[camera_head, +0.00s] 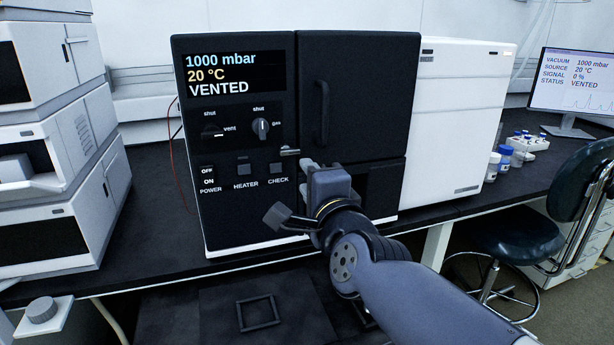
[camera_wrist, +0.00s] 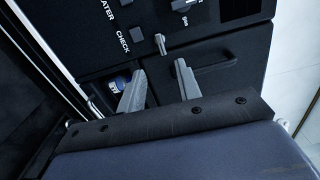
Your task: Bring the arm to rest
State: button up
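My gripper (camera_head: 306,163) is in front of the black instrument (camera_head: 355,95), close to the lower middle of its front. In the wrist view its two fingers (camera_wrist: 160,68) stand apart with nothing between them. A small metal lever (camera_head: 289,152) sticks out just above and left of the fingertips in the head view. It also shows beyond the fingers in the wrist view (camera_wrist: 160,44). My arm reaches in from the lower right and hides part of the instrument's lower front.
The panel has a display (camera_head: 236,75) reading VENTED, a vent knob (camera_head: 212,131), a gas knob (camera_head: 261,128) and a CHECK button (camera_head: 276,168). A door handle (camera_head: 322,85) projects. A blue-marked item (camera_wrist: 119,83) sits in the lower recess. A chair (camera_head: 520,235) stands right.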

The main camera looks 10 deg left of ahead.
aim_at(289, 152)
jog(key=shift+w+a, duration=0.1)
jog(key=x, duration=1)
jog(key=shift+w+a+b, duration=0.1)
jog(key=shift+w+b, duration=0.15)
jog(key=shift+b, duration=0.1)
jog(key=shift+s, duration=0.1)
jog(key=shift+w+r+n+p, duration=0.2)
jog(key=shift+r+n+p, duration=0.1)
jog(key=shift+p, duration=0.35)
jog(key=shift+s+n+p, duration=0.1)
jog(key=shift+n+p, duration=0.6)
jog(key=shift+p, duration=0.2)
jog(key=n+p, duration=0.3)
jog(key=p, duration=0.2)
jog(key=shift+r+n, duration=0.1)
jog(key=shift+n, duration=0.3)
jog(key=n+p, duration=0.2)
jog(key=shift+p, duration=0.4)
